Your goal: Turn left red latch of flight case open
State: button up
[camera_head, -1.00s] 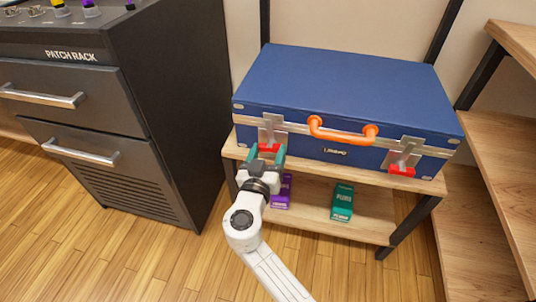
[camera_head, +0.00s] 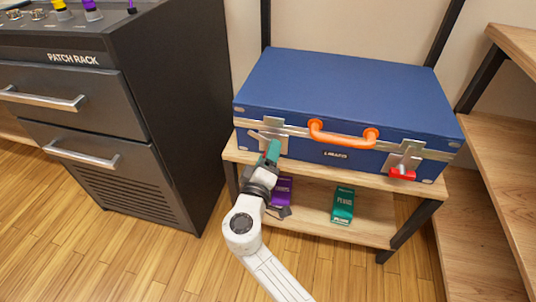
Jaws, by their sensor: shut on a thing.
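The blue flight case (camera_head: 345,85) sits closed on a wooden shelf, with an orange handle (camera_head: 342,136) on its front. Its left latch (camera_head: 262,134) is a metal plate at the front left, with a piece now tilted sideways; its red tab is mostly hidden behind my fingers. My gripper (camera_head: 272,150) has teal fingertips shut on the left latch, with the wrist rolled so the fingers overlap in view. The right latch (camera_head: 404,157) hangs upright with its red tab (camera_head: 402,173) at the bottom.
The dark patch rack (camera_head: 110,120) stands close on the left. The lower shelf (camera_head: 310,212) holds a purple box (camera_head: 282,191) and a green box (camera_head: 343,205) below the case. Wooden steps (camera_head: 475,190) stand on the right. Floor in front is clear.

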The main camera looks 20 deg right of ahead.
jog(key=n+p, duration=0.1)
jog(key=n, duration=0.4)
jog(key=shift+p, duration=0.4)
jog(key=shift+w+f, duration=0.1)
jog(key=o, duration=1.1)
jog(key=shift+c, duration=0.2)
